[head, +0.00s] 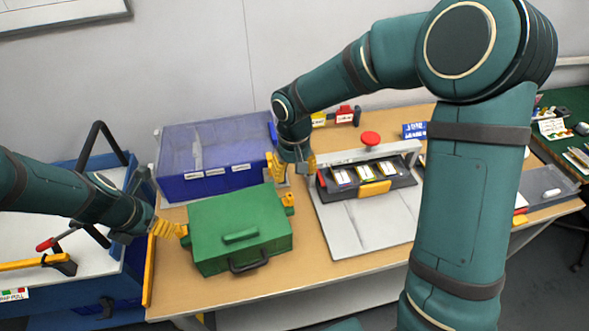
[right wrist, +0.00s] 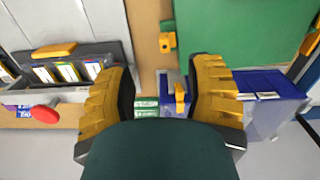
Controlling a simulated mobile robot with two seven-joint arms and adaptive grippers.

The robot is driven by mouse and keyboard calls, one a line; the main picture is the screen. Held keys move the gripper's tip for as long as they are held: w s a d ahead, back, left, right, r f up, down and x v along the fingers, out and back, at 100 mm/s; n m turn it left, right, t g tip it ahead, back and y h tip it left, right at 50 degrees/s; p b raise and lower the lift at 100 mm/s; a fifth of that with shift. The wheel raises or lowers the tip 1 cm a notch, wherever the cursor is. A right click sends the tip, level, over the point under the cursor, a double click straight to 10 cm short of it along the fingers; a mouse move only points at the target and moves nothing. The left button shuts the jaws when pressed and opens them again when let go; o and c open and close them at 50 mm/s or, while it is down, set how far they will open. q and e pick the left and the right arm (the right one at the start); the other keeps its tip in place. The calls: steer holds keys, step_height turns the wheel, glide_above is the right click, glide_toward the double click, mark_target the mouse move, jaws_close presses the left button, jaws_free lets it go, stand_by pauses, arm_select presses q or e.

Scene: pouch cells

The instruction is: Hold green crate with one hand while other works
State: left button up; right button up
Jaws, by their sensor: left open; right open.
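The green crate (head: 238,228) is a lidded case with a handle on its lid, and it sits shut on the wooden table. A yellow latch (head: 288,200) shows on its right side. My left gripper (head: 172,230) is open at the crate's left side; I cannot tell whether it touches. My right gripper (head: 290,163) is open and empty above the table, behind the crate's back right corner. In the right wrist view, the right gripper (right wrist: 163,90) has its fingers apart, with the green crate (right wrist: 240,30) beyond them.
A blue bin with a clear lid (head: 215,155) stands behind the crate. To the right, a grey fixture (head: 365,225) holds several pouch cells (head: 365,174) under a red knob (head: 370,138). A blue machine with a white top (head: 60,250) stands left of the table.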

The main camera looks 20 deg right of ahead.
step_height(320, 180, down, 13)
steer(key=shift+f, duration=0.1)
stand_by(0.4)
steer(key=shift+c, duration=0.4)
jaws_close()
steer(key=shift+c, duration=2)
jaws_free()
step_height(320, 180, up, 12)
